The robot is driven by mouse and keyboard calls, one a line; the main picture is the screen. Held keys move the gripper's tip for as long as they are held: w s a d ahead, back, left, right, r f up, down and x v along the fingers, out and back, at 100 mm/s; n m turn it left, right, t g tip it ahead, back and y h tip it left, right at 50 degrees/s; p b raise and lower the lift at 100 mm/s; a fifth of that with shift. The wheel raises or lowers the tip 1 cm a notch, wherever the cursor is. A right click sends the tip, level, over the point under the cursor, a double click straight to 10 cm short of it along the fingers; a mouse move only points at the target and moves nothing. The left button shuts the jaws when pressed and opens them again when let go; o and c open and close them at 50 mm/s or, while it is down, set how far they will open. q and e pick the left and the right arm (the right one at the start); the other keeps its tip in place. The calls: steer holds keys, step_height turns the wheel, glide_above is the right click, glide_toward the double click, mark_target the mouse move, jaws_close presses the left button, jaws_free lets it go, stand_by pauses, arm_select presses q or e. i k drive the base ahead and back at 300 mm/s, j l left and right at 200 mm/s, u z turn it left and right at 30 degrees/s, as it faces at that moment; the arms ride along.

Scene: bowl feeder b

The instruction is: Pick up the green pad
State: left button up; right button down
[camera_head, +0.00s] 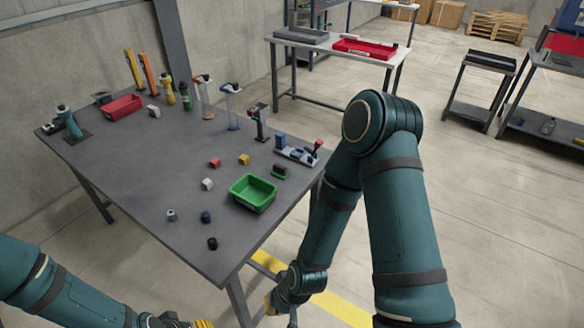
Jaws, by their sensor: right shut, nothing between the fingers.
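A small dark block with a green base (280,172), which may be the green pad, lies on the grey table near its right edge, just beyond the green bin (252,193). It is small, and I cannot tell whether the dark and green parts are separate. My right gripper (275,307) hangs low beside the table's front right edge, well short of the green base. It is shut and empty. My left gripper (188,322) shows only partly at the bottom edge, and its fingers are cut off.
Small red (214,162), yellow (244,159) and white (207,184) cubes lie near the green bin. Dark pieces (206,217) lie toward the front. A connector-like fixture (297,150) stands behind the green base. A red bin (123,107) and bottles stand at the back. The table's left middle is clear.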

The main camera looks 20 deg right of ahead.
mark_target(279, 170)
steer(key=i+l, duration=0.15)
steer(key=l, duration=0.25)
steer(key=i+l, duration=0.1)
steer(key=l, duration=0.25)
steer(key=i+l, duration=0.15)
steer(key=l, duration=0.25)
steer(key=i+l, duration=0.1)
steer(key=l, duration=0.3)
steer(key=i+l+u, duration=0.1)
steer(key=l, duration=0.25)
